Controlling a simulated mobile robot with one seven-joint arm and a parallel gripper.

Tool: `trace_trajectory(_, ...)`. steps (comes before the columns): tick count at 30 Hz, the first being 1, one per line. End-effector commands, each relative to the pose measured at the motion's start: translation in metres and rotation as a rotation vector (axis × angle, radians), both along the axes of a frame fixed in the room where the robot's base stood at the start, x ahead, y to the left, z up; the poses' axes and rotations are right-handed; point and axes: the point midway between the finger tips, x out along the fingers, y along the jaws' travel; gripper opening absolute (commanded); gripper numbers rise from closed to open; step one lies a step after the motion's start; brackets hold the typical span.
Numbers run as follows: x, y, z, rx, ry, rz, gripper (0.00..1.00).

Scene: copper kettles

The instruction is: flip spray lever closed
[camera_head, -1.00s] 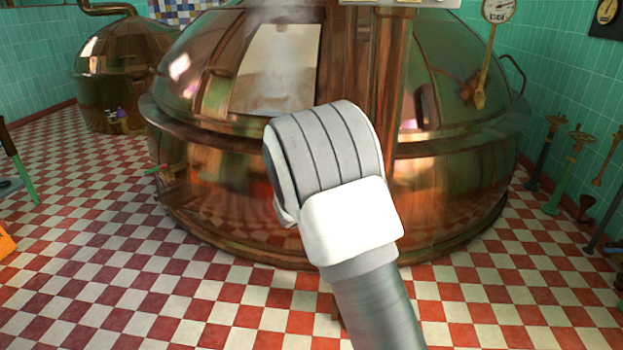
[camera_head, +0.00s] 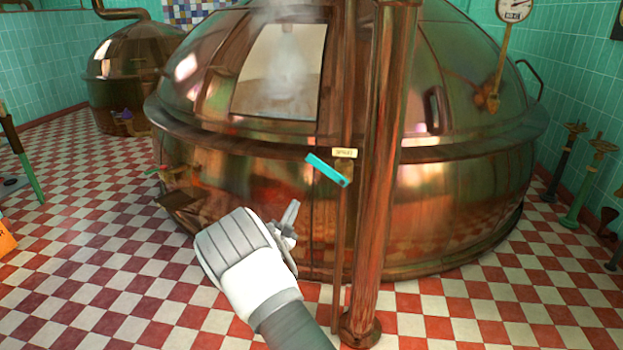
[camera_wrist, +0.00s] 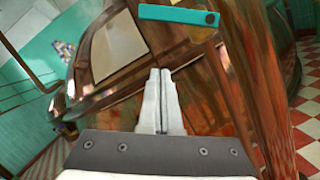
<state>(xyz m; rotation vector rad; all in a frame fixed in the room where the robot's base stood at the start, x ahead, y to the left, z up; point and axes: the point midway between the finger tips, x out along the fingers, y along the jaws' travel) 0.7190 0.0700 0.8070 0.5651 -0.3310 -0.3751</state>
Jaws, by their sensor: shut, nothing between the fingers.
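The spray lever (camera_head: 327,170) is a flat teal bar on a thin vertical pipe in front of the large copper kettle. It slants, with its left end higher and its right end lower near the pipe.
The large copper kettle (camera_head: 240,180) fills the middle, with a steaming open hatch (camera_head: 280,70). A thick copper column (camera_head: 385,170) stands just right of the lever. Green valve stands (camera_head: 585,180) are at the right.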

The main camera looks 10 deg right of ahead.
Motion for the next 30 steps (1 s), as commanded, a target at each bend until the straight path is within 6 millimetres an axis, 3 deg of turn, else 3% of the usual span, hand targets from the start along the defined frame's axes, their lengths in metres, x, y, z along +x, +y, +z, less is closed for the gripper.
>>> trace_trajectory(8,0.004,-0.003,0.001,0.002,-0.002,-0.002,0.00)
trace_trajectory(25,0.087,-0.044,0.018,0.002,-0.002,-0.003,0.00)
trace_trajectory(30,0.084,-0.056,0.038,0.002,-0.001,-0.003,0.00)
